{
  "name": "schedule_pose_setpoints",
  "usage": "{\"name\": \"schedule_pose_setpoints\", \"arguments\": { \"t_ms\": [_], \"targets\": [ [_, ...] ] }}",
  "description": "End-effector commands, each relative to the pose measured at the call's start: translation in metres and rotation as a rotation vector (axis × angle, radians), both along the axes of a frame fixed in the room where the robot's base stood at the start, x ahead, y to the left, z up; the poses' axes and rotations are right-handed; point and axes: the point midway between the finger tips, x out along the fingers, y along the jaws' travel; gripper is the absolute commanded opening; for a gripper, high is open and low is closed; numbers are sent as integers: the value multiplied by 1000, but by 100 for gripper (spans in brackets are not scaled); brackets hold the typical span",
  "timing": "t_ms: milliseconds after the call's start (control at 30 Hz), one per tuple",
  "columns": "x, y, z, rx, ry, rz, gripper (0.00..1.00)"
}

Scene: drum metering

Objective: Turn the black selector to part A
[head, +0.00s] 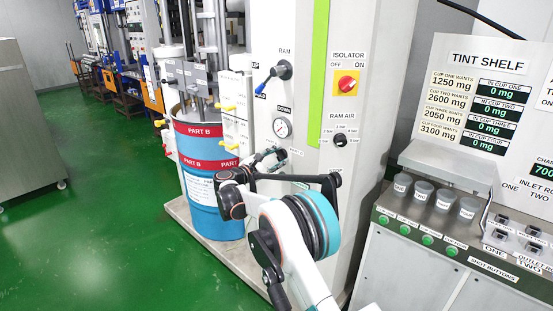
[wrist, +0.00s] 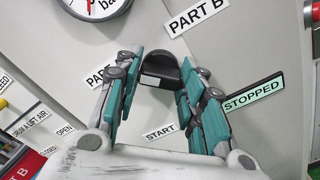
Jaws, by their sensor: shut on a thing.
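The black selector (wrist: 160,68) is on the pale machine panel in the wrist view, between the fingers of my gripper (wrist: 162,82). The gripper is shut on it. A label beginning "PA" (wrist: 96,76), partly hidden by the left finger, is left of the selector. The PART B label (wrist: 198,17) is at its upper right. I cannot tell clearly which label the selector points to. In the head view my gripper (head: 270,159) is against the column front below the gauge, and my arm hides most of the selector's surroundings.
A pressure gauge (head: 282,128) is just above my gripper. The START label (wrist: 160,132) and green STOPPED display (wrist: 253,94) are close below and right. A blue drum (head: 210,190) stands left, the RAM lever (head: 274,76) above, and the tint shelf (head: 430,160) right. Green floor is clear at left.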

Motion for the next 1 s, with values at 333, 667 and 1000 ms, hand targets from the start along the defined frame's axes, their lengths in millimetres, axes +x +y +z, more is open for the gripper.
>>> {"name": "schedule_pose_setpoints", "arguments": {
  "t_ms": [333,667,1000],
  "targets": [
    [0,1,-1,-18,17,1,13],
    [0,1,-1,-18,16,0,57],
    [-1,1,0,-18,15,1,57]
  ]
}}
